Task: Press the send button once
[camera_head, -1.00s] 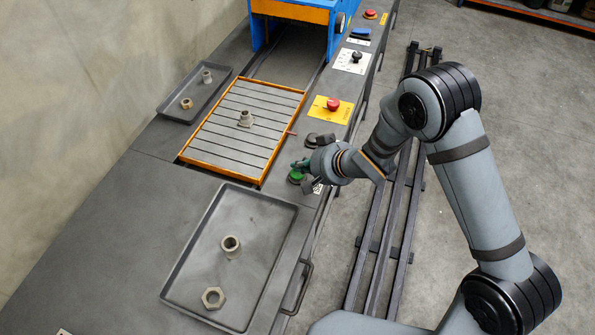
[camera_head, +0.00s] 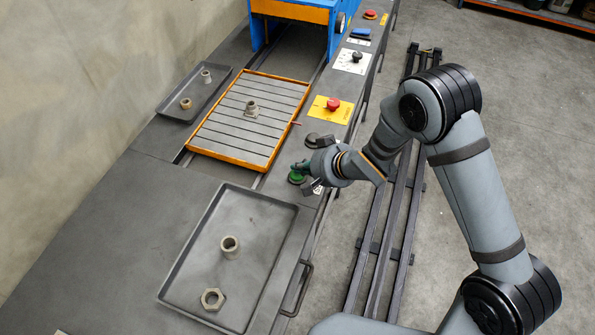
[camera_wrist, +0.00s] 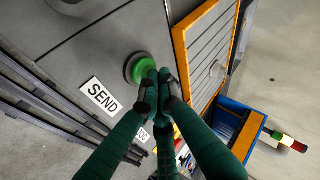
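The round green send button (camera_head: 296,179) sits on the grey bench near its front edge. In the wrist view the green button (camera_wrist: 139,66) has a dark ring around it and a white label reading SEND (camera_wrist: 101,96) beside it. My gripper (camera_head: 303,168) is at the button from above. In the wrist view its dark green fingers (camera_wrist: 158,82) come together at the tips, with nothing seen between them. The tips overlap the button's edge and appear to touch it; I cannot tell how far the button is pressed. Part of the button is hidden behind them.
The orange-framed slatted carriage (camera_head: 214,154) carries a fitting and lies on rails leading to the blue machine (camera_head: 334,35). A red button on a yellow plate (camera_head: 322,113) is farther along the edge. A grey tray (camera_head: 181,290) with two fittings lies nearer.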

